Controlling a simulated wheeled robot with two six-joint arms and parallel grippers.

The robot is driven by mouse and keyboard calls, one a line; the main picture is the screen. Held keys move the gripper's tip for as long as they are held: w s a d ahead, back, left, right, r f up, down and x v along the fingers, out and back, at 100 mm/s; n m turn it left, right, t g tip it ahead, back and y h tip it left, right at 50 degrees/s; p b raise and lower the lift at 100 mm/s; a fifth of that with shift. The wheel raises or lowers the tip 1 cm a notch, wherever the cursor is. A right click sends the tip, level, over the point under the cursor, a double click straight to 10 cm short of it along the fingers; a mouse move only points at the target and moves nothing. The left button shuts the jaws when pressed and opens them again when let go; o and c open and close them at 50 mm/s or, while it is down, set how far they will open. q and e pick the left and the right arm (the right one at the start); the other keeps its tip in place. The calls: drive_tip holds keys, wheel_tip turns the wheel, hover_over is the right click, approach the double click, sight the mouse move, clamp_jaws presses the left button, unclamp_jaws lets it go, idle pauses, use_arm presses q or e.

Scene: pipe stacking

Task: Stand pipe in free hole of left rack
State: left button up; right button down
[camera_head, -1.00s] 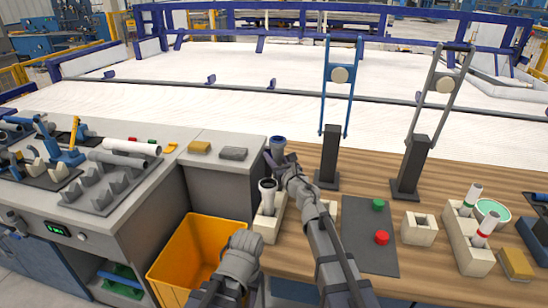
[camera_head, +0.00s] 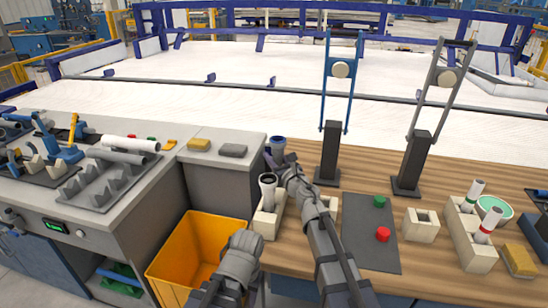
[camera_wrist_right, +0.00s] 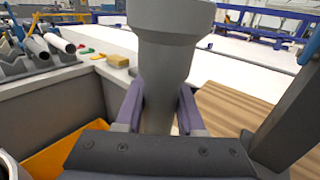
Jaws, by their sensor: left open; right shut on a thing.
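My right gripper (camera_head: 281,160) is shut on a grey pipe (camera_head: 278,144) with a wider collar at its top. The pipe is upright between the fingers in the right wrist view (camera_wrist_right: 166,60); its lower end is hidden. The left rack (camera_head: 266,225), a beige block, stands at the left edge of the wooden table. My left gripper (camera_head: 243,240) is low, beside the rack, open and empty.
A yellow bin (camera_head: 180,262) stands below, left of the table. A blue-framed stand (camera_head: 329,155) and a grey one (camera_head: 410,167) rise behind. A dark mat (camera_head: 368,245) with red and green pieces lies right of my arm. A right rack (camera_head: 470,240) holds two white-topped pipes.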

drive_tip(key=shift+f+b, duration=2.35)
drive_tip(key=shift+f, duration=0.1)
drive_tip(key=shift+c, duration=2.2)
unclamp_jaws()
drive_tip(key=shift+s, duration=0.1)
drive_tip(key=v, duration=0.7)
drive_tip(key=shift+s+d, duration=0.2)
drive_tip(key=shift+s, duration=0.15)
